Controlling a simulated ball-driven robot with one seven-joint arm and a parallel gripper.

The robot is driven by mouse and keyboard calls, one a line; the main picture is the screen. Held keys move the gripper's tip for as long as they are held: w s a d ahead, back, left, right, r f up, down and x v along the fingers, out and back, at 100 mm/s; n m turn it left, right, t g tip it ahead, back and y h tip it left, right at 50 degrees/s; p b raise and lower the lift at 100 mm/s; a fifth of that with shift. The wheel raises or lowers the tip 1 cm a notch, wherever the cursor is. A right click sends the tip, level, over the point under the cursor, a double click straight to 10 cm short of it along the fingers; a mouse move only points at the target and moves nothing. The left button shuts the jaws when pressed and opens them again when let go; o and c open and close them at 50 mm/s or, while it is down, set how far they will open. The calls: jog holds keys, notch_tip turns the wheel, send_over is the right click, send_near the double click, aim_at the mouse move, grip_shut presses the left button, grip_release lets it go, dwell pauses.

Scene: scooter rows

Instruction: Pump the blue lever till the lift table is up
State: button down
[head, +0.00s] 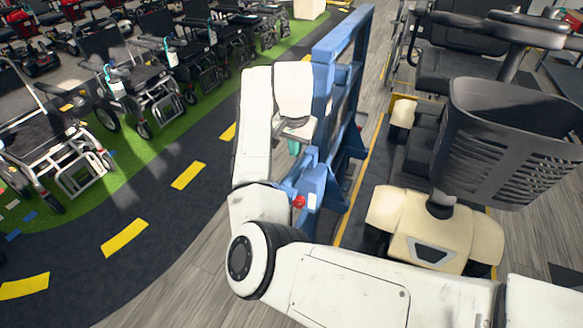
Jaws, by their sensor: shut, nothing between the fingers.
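The blue lift table (322,88) stands in the middle of the head view as a long blue frame with uprights. At its near end is a blue block with a red knob (298,201) and a pale label. I cannot pick out the blue lever for certain among these blue parts. My gripper (293,146) is beside the left side of the blue frame, above the near block. It is shut and empty; my wrist hides part of it. I cannot tell whether it touches any blue part.
A cream and black scooter with a dark basket (510,140) stands close on the right. Wheelchairs (65,150) line the green strip on the left. A dark path with yellow dashes (125,238) and some wood floor (185,285) are clear to the left.

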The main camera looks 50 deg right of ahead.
aim_at(292, 177)
jog(key=x, duration=0.2)
jog(key=a+p+x, duration=0.1)
jog(key=x, duration=0.5)
jog(key=shift+a+f+p, duration=0.3)
jog(key=shift+f, duration=0.05)
jog(key=shift+f, duration=0.15)
